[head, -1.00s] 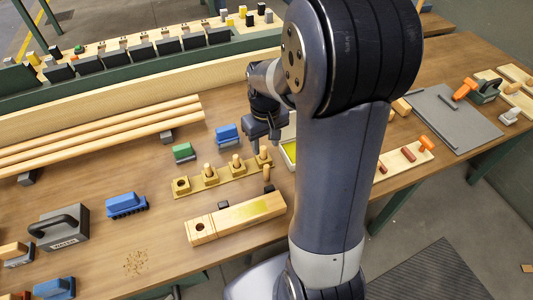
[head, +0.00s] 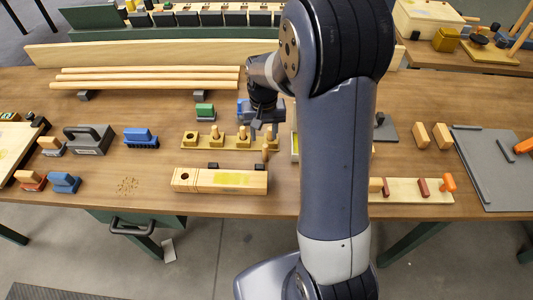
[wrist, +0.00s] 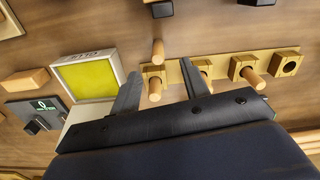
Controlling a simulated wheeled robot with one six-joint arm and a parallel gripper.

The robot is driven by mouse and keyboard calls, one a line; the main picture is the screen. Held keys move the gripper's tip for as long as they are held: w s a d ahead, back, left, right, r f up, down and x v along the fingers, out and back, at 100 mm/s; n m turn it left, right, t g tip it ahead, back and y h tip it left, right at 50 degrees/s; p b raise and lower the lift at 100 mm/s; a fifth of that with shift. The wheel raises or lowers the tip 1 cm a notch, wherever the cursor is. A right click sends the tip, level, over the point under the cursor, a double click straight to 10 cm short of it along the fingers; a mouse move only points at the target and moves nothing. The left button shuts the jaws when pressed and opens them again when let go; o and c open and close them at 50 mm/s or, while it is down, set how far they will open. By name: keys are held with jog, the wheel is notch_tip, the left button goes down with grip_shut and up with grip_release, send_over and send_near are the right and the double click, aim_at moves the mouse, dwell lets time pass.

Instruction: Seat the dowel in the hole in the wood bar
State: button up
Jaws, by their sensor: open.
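The wood bar (head: 205,181) lies near the table's front edge, with a dark round hole near its left end. A tan rack (head: 228,145) behind it has a row of square blocks. The leftmost block is empty; the others hold upright dowels. My gripper (head: 268,125) is open above the rack's right end. In the wrist view my gripper (wrist: 159,68) has its fingers on either side of the end block's dowel (wrist: 155,90), with gaps. Another dowel (head: 265,153) is apart from the rack, between it and the bar; it also shows in the wrist view (wrist: 158,52). The bar is not visible there.
Dark blocks (head: 213,165) sit behind the bar. A yellow-topped tray (wrist: 85,78) is beside the rack, partly hidden by my arm in the head view. Blue (head: 140,138) and green (head: 205,111) blocks stand nearby. Long rods (head: 150,77) lie behind.

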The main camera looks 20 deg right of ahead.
aim_at(266, 145)
jog(key=shift+w+d+f+p, duration=0.15)
jog(key=shift+f+p, duration=0.25)
jog(key=shift+f, duration=1.45)
jog(key=shift+s+d+f+p, duration=0.1)
jog(key=shift+f+p, duration=0.25)
jog(key=shift+f, duration=1.45)
jog(key=shift+c, duration=0.2)
grip_shut()
